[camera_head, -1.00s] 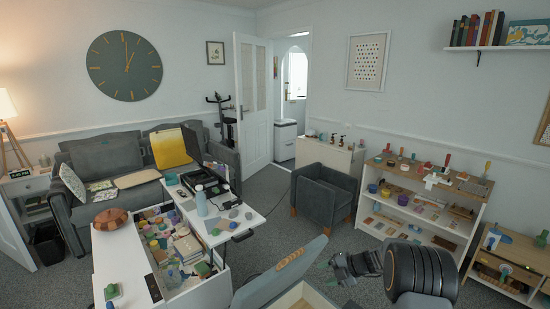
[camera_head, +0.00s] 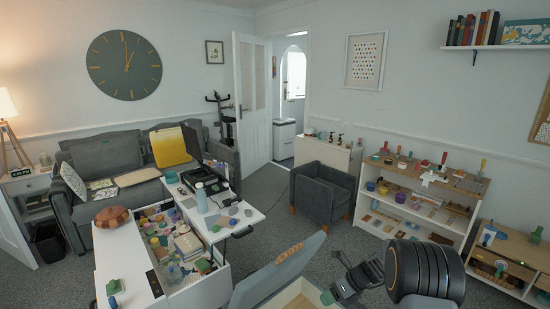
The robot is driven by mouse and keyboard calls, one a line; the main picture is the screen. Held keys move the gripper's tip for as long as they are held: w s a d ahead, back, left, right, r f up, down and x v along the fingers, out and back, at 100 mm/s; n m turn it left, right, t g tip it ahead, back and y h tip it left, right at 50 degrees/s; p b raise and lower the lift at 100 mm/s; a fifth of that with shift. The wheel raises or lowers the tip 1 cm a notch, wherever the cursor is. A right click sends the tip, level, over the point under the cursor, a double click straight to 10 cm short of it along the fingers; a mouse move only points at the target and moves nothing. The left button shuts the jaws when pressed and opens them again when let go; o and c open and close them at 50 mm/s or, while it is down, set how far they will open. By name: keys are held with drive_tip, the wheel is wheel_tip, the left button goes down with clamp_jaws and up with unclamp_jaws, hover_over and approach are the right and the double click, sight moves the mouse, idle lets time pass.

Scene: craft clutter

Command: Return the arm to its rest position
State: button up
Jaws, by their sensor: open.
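My arm shows at the lower right, with a large dark ringed joint. My gripper (camera_head: 340,276) is in front of it, over the floor and beside the open box (camera_head: 296,294) at the bottom middle. Its black fingers point left, and it is open with nothing seen between them. A small green thing (camera_head: 327,297) shows just below the gripper, near the box's edge; I cannot tell what it is.
The box's lid (camera_head: 280,272) stands raised. A grey armchair (camera_head: 322,196) is behind, and a white shelf unit (camera_head: 417,205) with craft things is at the right. A white desk (camera_head: 122,262) with an open, full compartment is at the left. Carpet (camera_head: 262,232) is free between them.

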drive_tip(key=s+a+r+n+t+h, duration=0.1)
drive_tip(key=s+r+n+h, duration=0.3)
drive_tip(key=s+r+n, duration=0.5)
drive_tip(key=s+r+n+t+h, duration=0.1)
drive_tip(key=s+r+n+h, duration=0.3)
drive_tip(key=s+r+n, duration=0.6)
drive_tip(key=s+n, duration=0.3)
drive_tip(key=n, duration=0.6)
drive_tip(key=shift+s+a+r+n+t, duration=0.15)
drive_tip(key=shift+s+a+n+t, duration=0.15)
drive_tip(key=shift+a+n+t, duration=0.1)
